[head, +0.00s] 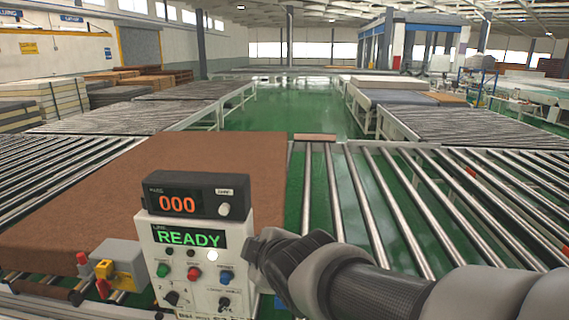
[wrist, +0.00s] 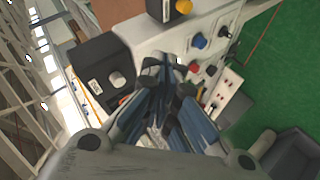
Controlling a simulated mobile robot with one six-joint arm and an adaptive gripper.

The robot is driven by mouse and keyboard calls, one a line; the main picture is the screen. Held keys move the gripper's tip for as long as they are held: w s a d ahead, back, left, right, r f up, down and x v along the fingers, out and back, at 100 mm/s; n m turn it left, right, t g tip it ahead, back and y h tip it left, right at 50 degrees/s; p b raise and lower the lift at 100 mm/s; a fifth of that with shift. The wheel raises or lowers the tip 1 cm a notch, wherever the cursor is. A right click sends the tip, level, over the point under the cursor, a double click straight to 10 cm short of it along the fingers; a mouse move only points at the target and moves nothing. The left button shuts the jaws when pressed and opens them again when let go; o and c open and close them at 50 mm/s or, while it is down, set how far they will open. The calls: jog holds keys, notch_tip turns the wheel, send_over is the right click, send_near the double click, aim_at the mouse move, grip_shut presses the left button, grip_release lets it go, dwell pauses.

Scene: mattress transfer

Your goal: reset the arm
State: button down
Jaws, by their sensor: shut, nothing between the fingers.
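My arm reaches in from the lower right of the head view. My gripper (head: 257,250) is at the right edge of the control box (head: 165,240). In the wrist view my gripper (wrist: 168,75) is shut with nothing in it, its fingertips close to the box's panel (wrist: 215,30). I cannot tell whether they touch it. The panel has a green READY display (head: 188,238), a red button (head: 194,273) and several knobs. A black display unit (head: 190,195) on top reads 000.
A brown mattress (head: 110,190) lies on rollers behind and left of the box. A grey switch box with a yellow and red switch (head: 118,268) stands at lower left. Bare metal rollers (head: 400,200) run to the right. Green floor (head: 285,115) is open farther back.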

jog(key=s+d+f+m+g+h+b, duration=0.1)
jog(key=s+d+f+m+h+b, duration=0.35)
jog(key=d, duration=0.75)
jog(key=s+d+f+m+g+b, duration=0.1)
jog(key=s+d+f+m, duration=0.2)
jog(key=s, duration=0.3)
jog(key=s+d+f+m+g, duration=0.2)
jog(key=s+f+m, duration=0.1)
jog(key=s+m, duration=0.2)
jog(key=s+d+f+m+g+b, duration=0.1)
jog(key=s+d+f+m, duration=0.2)
jog(key=s, duration=0.6)
jog(key=shift+d+f+m+g+b, duration=0.35)
jog(key=shift+f+m, duration=0.1)
jog(key=shift+f, duration=0.1)
